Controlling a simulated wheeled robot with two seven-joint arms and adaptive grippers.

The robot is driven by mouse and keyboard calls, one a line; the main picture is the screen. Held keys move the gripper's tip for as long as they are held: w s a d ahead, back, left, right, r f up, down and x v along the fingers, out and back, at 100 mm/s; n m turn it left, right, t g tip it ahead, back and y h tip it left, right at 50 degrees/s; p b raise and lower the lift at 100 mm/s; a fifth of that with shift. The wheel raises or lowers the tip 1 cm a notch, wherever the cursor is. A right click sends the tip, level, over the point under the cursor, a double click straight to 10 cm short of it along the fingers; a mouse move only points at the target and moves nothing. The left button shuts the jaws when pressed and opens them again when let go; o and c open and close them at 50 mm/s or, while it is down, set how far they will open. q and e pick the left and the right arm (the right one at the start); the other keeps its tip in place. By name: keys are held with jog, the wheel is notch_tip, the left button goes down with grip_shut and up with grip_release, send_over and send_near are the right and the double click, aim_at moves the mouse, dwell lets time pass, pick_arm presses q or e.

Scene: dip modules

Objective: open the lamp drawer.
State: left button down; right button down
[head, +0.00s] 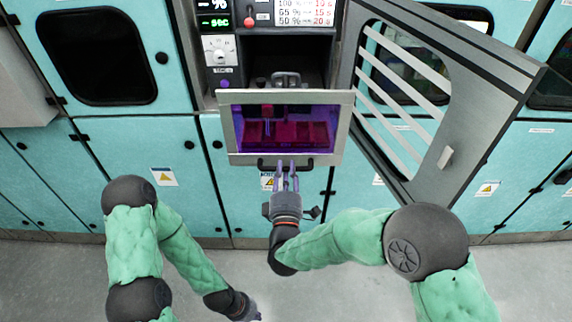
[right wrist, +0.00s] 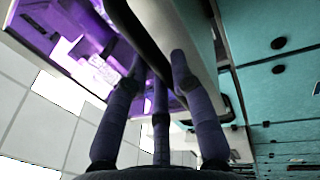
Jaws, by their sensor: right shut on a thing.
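The lamp drawer (head: 226,126) has a grey-framed front with a window glowing purple, and dark red blocks show inside. Its dark bar handle (head: 325,161) runs along the lower edge. My right gripper (head: 286,172) is at the middle of this handle, with its fingers closed around the bar. In the right wrist view, the fingers (right wrist: 158,75) meet at the dark handle (right wrist: 134,32), beside the purple-lit interior (right wrist: 80,45). I cannot tell exactly how far out the drawer stands. My left gripper (head: 246,309) hangs low over the floor, away from the drawer; its fingers are unclear.
A grey slatted door (head: 480,110) stands swung open to the right of the drawer. A dark open compartment (head: 300,50) is above it, with a control panel (head: 218,50) to its left. Teal cabinets (head: 130,150) line the wall. The grey floor (head: 60,285) in front is clear.

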jog(key=shift+s+f, duration=0.15)
jog(key=shift+s, duration=0.3)
jog(key=c, duration=1.3)
grip_release()
jog(key=s, duration=0.4)
jog(key=s+f, duration=0.1)
jog(key=s, duration=0.2)
jog(key=s+f, duration=0.1)
jog(key=s, duration=0.3)
jog(key=shift+s+f, duration=0.15)
jog(key=shift+s, duration=0.2)
